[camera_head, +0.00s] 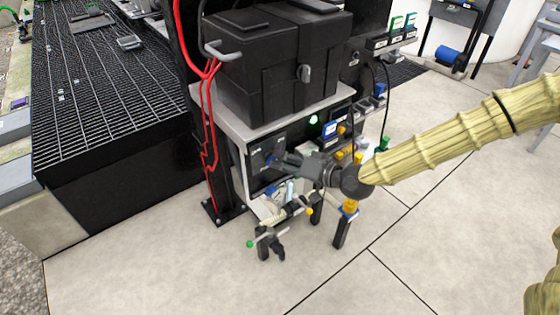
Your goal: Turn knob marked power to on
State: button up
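A dark control panel (262,150) is on the front of the manifold stand, below the grey shelf. The power knob cannot be made out for certain; a small dark shape at the panel's middle lies right at my fingertips. My gripper (280,160) reaches in from the right, level with the panel, its fingers pointing left at the panel face. The fingertips are small and dark against the panel, so whether they touch or grasp a knob cannot be told. A green light (313,120) glows right of the panel, above my gripper. No lettering is readable.
A large black tote (255,75) with handles stands on the shelf (240,130) above. Red cables (208,120) hang down the black post at left. Valves and pipes with a green-ended bar (251,244) sit below my gripper. Open floor (200,275) lies in front.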

jog(key=v, duration=1)
jog(key=shift+s, duration=0.15)
jog(key=s+d+f+m+g+h, duration=0.1)
jog(key=s+d+f+g+h, duration=0.25)
jog(key=s+f, duration=1)
jog(key=s+d+f+m+g+h, duration=0.15)
jog(key=s+f+g+h, duration=0.3)
jog(key=s+f, duration=0.9)
jog(key=s+d+f+n+g+h, duration=0.1)
jog(key=s+d+f+h, duration=0.3)
jog(key=s+d+f, duration=0.3)
notch_tip(320, 180, up, 17)
jog(key=w+p, duration=0.1)
jog(key=p, duration=1.5)
jog(key=shift+w+d+r+p, duration=0.15)
jog(key=shift+w+d+p, duration=0.15)
jog(key=shift+w+d, duration=0.1)
